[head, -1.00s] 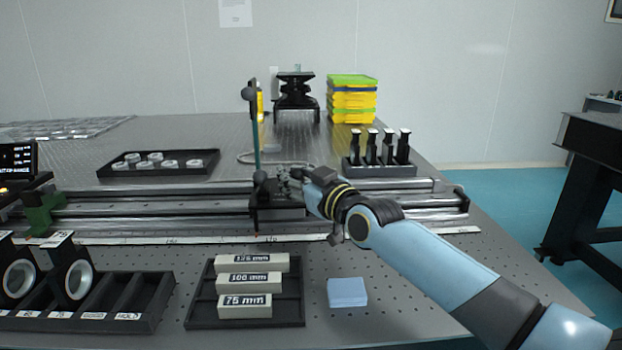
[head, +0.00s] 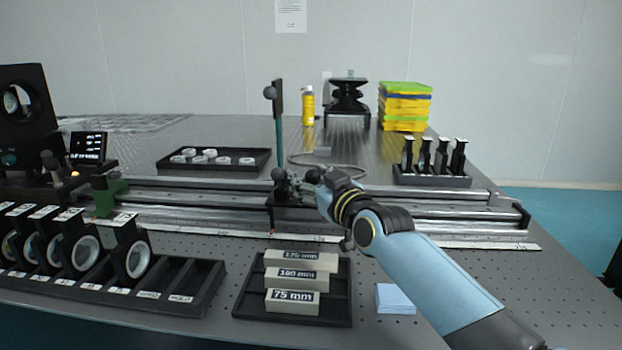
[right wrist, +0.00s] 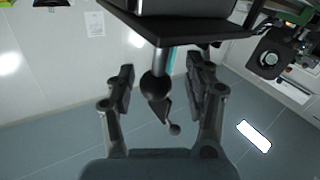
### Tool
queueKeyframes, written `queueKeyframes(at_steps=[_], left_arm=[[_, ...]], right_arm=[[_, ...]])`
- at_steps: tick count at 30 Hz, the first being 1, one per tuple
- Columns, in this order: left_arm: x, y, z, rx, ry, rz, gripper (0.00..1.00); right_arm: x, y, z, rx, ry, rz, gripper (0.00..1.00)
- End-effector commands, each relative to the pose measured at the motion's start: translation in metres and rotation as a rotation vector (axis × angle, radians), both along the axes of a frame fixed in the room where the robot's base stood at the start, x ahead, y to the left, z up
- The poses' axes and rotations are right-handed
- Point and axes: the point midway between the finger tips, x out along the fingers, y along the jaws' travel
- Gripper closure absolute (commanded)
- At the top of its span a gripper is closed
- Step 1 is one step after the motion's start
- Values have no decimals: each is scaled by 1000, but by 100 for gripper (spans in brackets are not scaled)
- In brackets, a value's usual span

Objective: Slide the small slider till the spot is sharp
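The small slider, a black carriage (head: 295,217) with an upright teal-edged plate (head: 279,125), sits on the long metal rail (head: 430,212). A black ball knob (head: 278,174) shows low on it, beside my right gripper (head: 296,185). In the right wrist view, my right gripper (right wrist: 160,88) is open, with its fingers on either side of a black ball knob (right wrist: 154,87) on a short metal stem. Gaps show between knob and fingers. A green holder (head: 106,195) sits at the rail's left. No light spot can be made out. My left gripper is out of view.
A small display (head: 88,147) stands at the left; its text is too small to read surely. A lens rack (head: 195,290) and a tray of labelled blocks (head: 340,310) lie in front of the rail. A post holder (head: 432,178) stands behind it.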

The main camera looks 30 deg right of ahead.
Motion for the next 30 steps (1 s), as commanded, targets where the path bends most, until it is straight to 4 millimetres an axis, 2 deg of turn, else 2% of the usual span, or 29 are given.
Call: queueKeyframes(at_steps=[5, 8, 15, 19, 23, 30], left_arm=[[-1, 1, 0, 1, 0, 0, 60], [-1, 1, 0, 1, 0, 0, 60], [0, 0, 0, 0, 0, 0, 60], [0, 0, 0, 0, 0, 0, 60], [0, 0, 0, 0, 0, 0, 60], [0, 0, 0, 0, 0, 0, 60]], right_arm=[[-1, 0, 2, -2, -3, 0, 47], [-9, -1, 1, -4, -4, 0, 47], [-51, -2, 0, -3, 0, 0, 47], [-68, -3, 0, -1, 0, 0, 47], [-75, -3, 0, -1, -1, 0, 47], [-75, -3, 1, 0, -1, 0, 47]])
